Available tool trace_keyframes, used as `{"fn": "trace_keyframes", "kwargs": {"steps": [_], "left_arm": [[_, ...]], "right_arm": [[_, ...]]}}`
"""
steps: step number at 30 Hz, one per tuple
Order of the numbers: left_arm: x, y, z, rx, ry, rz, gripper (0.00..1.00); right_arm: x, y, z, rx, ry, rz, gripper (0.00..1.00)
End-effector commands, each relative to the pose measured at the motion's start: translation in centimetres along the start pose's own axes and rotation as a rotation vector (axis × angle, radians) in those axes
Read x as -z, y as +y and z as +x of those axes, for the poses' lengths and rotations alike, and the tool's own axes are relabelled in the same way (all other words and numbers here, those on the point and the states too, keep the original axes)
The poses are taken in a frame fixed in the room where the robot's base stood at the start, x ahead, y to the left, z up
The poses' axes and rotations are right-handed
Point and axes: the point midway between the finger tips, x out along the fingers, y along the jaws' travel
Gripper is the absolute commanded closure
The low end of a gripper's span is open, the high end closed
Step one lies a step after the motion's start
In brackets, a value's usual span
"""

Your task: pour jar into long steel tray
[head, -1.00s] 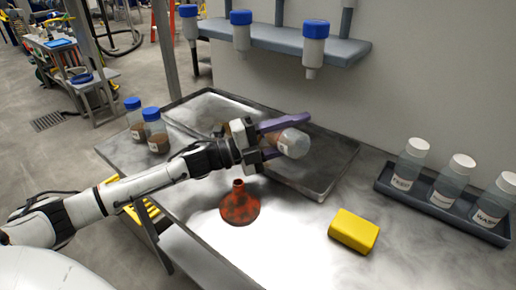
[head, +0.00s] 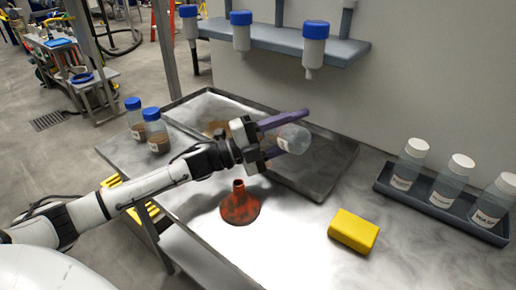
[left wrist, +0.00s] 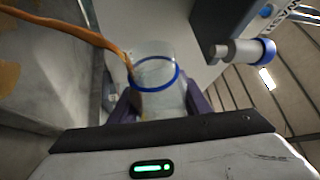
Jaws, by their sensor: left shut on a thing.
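My left gripper (head: 278,140) is shut on a clear jar (head: 297,139) and holds it tipped over above the long steel tray (head: 335,172). In the left wrist view the jar (left wrist: 157,68) has a blue ring near its mouth. A brown stream (left wrist: 75,32) runs from that mouth toward the upper left. The jar looks mostly clear, with little brown left against its wall. A brown patch (head: 216,128) lies in the tray, partly hidden behind the gripper. My right gripper is not in view.
An orange-red funnel (head: 239,204) and a yellow block (head: 353,231) stand on the bench in front of the tray. Two blue-capped jars (head: 156,131) with brown contents stand at left. A dark rack (head: 440,205) with white-capped bottles is at right. Blue-capped bottles hang from a shelf (head: 345,49) behind.

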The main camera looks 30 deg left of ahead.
Motion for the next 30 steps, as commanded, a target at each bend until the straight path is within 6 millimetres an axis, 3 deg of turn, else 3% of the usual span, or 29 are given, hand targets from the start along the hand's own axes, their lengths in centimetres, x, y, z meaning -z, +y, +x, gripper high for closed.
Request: {"fn": "trace_keyframes", "kwargs": {"steps": [14, 30], "left_arm": [[-0.1, -0.7, 0.1, 0.033, -0.011, -0.078, 0.82], [-1.7, -1.4, -0.4, 0.147, -0.052, -0.354, 0.82]], "right_arm": [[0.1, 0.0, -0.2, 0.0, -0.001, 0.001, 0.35], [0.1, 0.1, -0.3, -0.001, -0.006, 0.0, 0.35]]}}
